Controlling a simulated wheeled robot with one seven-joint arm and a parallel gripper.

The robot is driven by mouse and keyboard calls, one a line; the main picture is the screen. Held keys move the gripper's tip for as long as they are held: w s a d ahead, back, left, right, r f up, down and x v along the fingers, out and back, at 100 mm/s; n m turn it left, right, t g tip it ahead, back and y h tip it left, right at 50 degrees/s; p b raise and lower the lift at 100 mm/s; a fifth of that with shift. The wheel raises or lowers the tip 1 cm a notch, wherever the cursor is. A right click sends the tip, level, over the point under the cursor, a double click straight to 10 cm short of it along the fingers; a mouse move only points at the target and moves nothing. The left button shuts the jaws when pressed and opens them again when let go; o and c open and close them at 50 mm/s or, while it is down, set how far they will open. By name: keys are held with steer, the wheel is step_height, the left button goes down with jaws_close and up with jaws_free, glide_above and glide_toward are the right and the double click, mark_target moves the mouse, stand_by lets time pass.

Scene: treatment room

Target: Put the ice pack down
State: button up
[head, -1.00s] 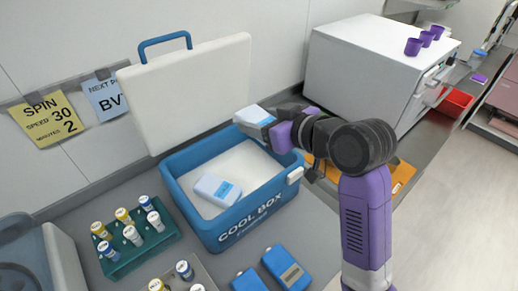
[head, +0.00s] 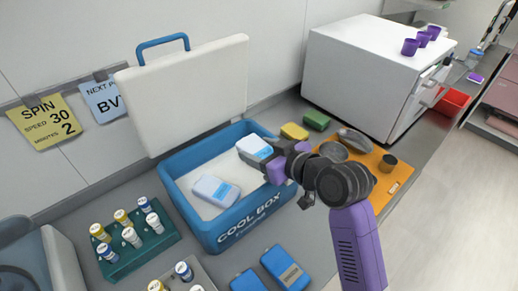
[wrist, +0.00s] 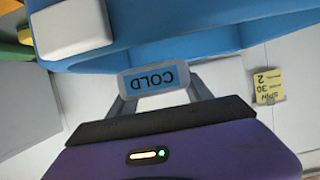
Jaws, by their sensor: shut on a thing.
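My gripper (head: 268,158) is shut on a white ice pack (head: 254,148) with a blue label. The held pack is over the right part of the open blue cool box (head: 250,210); I cannot tell whether it touches the inside. In the wrist view the pack's blue label (wrist: 153,79) reads COLD upside down between the fingers. A second white ice pack (head: 215,190) with a blue label lies inside the box on the left. The box's white lid (head: 190,90) stands open at the back.
Two blue packs (head: 286,268) lie in front of the box. A green tube rack (head: 140,245) stands to the left. An orange tray (head: 385,172) with metal dishes lies to the right. A white cabinet (head: 365,75) stands behind it.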

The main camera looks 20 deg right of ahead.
steer(key=shift+f, duration=0.35)
steer(key=shift+f+b, duration=0.2)
steer(key=shift+b, duration=0.15)
steer(key=o, duration=1.6)
steer(key=shift+r, duration=0.2)
steer(key=v, duration=1.2)
steer(key=shift+r, duration=0.4)
